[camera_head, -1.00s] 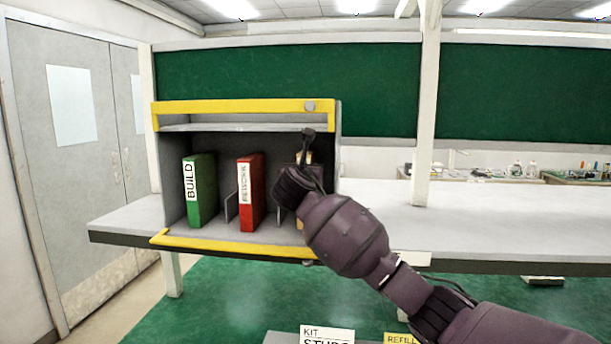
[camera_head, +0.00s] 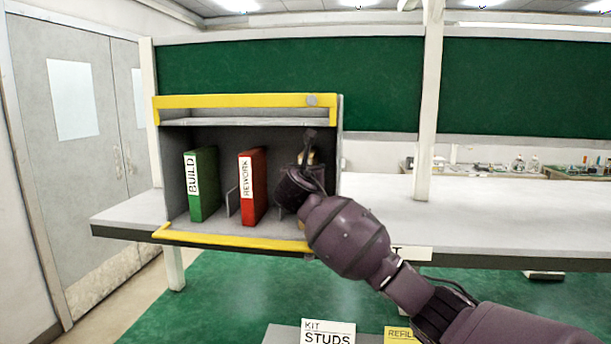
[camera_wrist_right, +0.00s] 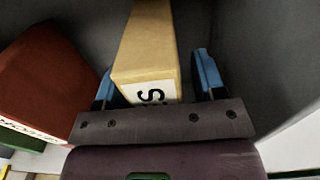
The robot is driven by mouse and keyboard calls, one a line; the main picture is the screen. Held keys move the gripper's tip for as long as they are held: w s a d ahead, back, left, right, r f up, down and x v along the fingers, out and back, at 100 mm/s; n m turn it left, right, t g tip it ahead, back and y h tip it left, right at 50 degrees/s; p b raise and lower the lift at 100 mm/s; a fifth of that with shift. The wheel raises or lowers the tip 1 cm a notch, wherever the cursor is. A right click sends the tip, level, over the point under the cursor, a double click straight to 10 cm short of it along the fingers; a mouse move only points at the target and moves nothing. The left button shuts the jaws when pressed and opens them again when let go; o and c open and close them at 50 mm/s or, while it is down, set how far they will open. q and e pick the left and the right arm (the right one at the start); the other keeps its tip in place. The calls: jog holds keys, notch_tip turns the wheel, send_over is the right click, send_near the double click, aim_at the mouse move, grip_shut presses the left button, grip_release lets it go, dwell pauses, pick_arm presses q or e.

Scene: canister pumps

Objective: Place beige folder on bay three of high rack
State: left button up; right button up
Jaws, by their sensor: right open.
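The high rack (camera_head: 247,102) is a grey box with yellow edges on the shelf. A green BUILD folder (camera_head: 203,185) and a red REWORK folder (camera_head: 254,185) stand upright in its left and middle bays. The beige folder (camera_head: 310,157) is in the right bay, mostly hidden behind my right arm. In the right wrist view the beige folder (camera_wrist_right: 150,45) stands between the two blue fingers of my right gripper (camera_wrist_right: 157,75). The gripper is open, with a visible gap on the folder's right side. The folder's bottom is hidden. My left gripper is not in view.
A grey divider (camera_head: 233,202) stands between the green and red folders. In the wrist view the red folder (camera_wrist_right: 45,80) is close on the left and the rack's wall (camera_wrist_right: 265,60) is on the right. The shelf (camera_head: 500,215) right of the rack is clear.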

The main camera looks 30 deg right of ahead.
pick_arm(q)
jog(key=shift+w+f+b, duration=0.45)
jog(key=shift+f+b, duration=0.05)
jog(key=shift+b, duration=0.7)
pick_arm(e)
jog(key=v, duration=1.2)
jog(key=shift+s+a, duration=0.1)
